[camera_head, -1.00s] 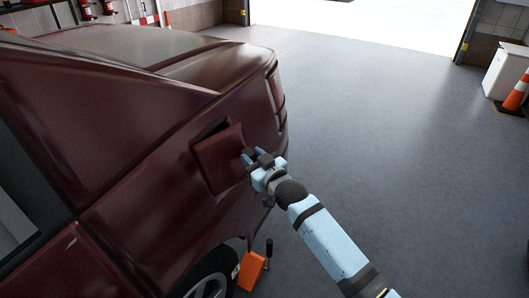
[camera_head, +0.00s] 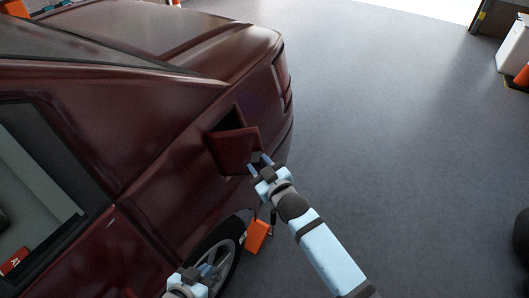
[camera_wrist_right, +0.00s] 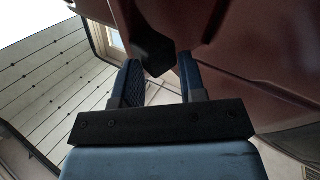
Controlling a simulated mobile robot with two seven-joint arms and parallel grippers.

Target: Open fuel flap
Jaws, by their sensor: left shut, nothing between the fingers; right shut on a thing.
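The fuel flap (camera_head: 233,149) is a dark red panel on the side of the dark red car (camera_head: 160,130). It stands swung out from its dark recess (camera_head: 228,118), hinged open to a fair angle. My right gripper (camera_head: 261,160) is shut on the flap's free edge at its lower right. In the right wrist view the two blue pads of the right gripper (camera_wrist_right: 160,75) stand on either side of the dark edge, with red bodywork close around. My left gripper (camera_head: 209,271) is shut and empty, low beside the rear wheel.
The car's rear wheel (camera_head: 218,266) is below the flap, with an orange object (camera_head: 257,235) on the floor beside it. A white cabinet (camera_head: 513,45) stands at the far right.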

